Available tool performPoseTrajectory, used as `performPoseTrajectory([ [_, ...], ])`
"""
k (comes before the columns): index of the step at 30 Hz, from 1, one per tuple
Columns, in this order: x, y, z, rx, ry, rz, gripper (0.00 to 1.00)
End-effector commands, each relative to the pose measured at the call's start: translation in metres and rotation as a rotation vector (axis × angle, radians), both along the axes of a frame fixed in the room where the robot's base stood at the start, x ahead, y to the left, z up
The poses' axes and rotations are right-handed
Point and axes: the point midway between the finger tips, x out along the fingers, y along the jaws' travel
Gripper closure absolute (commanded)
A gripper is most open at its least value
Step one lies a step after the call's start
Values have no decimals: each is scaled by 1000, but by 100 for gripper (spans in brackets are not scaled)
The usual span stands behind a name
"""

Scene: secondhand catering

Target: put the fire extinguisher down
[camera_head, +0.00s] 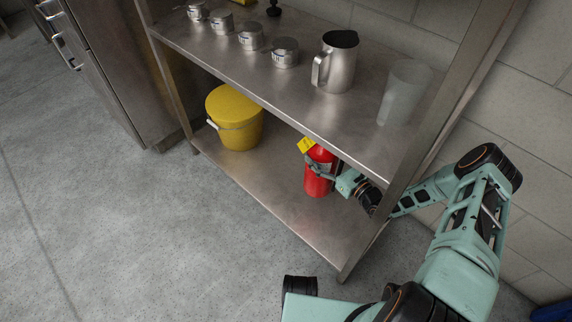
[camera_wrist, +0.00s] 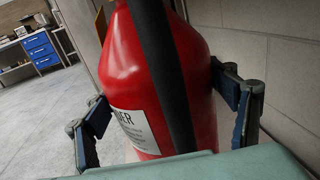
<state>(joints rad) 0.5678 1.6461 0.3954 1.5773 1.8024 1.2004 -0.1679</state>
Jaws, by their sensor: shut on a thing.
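The red fire extinguisher (camera_head: 319,178) is upright over the lower shelf (camera_head: 277,196) of the steel rack in the head view. A yellow tag (camera_head: 307,145) hangs near its top, which is partly hidden by the upper shelf. In the wrist view the extinguisher (camera_wrist: 175,75) fills the middle, with a white label and a black hose down its front. My gripper (camera_head: 325,170) is shut on its body, with a finger on each side (camera_wrist: 165,110). I cannot tell for sure whether its base touches the shelf.
A yellow lidded bucket (camera_head: 233,117) stands on the lower shelf to the left. The upper shelf (camera_head: 300,97) holds several metal cups, a steel pitcher (camera_head: 337,62) and a frosted tumbler (camera_head: 405,92). A rack post (camera_head: 395,190) stands close to my arm. Bare shelf lies between bucket and extinguisher.

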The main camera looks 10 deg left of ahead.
Motion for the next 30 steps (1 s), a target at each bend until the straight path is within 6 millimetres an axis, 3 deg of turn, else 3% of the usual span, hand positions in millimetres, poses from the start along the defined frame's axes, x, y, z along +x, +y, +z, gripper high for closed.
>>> performPoseTrajectory([
  [1, 3, 1, 8, 11, -16, -1, 79],
  [5, 3, 1, 3, 10, -16, -1, 79],
  [15, 3, 1, -44, 10, -16, -1, 79],
  [25, 3, 1, -60, 10, -16, -1, 79],
  [30, 3, 1, -79, 10, -14, -1, 79],
])
